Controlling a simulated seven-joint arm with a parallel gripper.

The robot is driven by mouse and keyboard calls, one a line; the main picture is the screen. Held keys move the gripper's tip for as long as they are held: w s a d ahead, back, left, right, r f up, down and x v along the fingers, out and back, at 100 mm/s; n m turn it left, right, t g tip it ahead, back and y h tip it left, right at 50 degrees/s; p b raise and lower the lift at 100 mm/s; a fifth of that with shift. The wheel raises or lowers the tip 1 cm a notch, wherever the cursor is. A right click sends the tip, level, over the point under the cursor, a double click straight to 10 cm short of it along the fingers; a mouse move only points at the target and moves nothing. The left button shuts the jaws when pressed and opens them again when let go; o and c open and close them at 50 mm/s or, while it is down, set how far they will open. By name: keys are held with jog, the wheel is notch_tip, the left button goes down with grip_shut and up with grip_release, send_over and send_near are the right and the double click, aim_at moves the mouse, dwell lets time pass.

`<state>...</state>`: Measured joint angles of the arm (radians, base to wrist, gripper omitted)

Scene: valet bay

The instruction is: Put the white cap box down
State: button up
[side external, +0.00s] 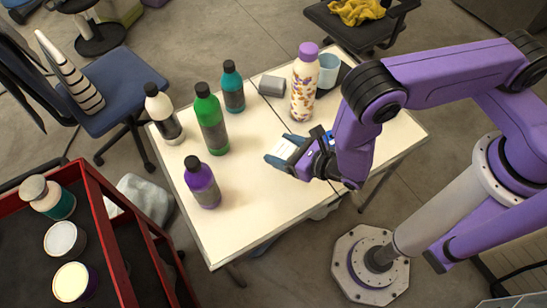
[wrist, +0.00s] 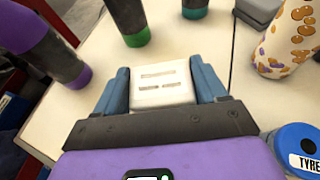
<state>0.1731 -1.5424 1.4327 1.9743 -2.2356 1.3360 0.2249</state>
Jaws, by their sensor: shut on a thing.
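The white cap box (side external: 284,149) is between the blue fingers of my gripper (side external: 281,153), over the right-middle part of the white table (side external: 250,190). In the wrist view the box (wrist: 163,82) shows slot-like marks on its top face, with a finger of my gripper (wrist: 165,90) pressed on each side. I cannot tell whether its underside touches the table. The gripper hides the near part of the box.
Purple (side external: 202,183), green (side external: 211,120), teal (side external: 233,87) and white (side external: 162,113) bottles stand left and behind. A blue-lidded container (wrist: 297,150) is close right. The front table is clear.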

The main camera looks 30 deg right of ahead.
aim_at(274, 153)
jog(key=shift+w+a+f, duration=0.4)
jog(key=shift+w+f, duration=0.1)
jog(key=shift+f, duration=0.25)
jog(key=shift+w+a+f, duration=0.4)
jog(key=shift+w+f, duration=0.1)
jog(key=shift+f, duration=1.8)
jog(key=shift+f, duration=0.1)
jog(key=o, duration=1)
jog(key=shift+o, duration=0.2)
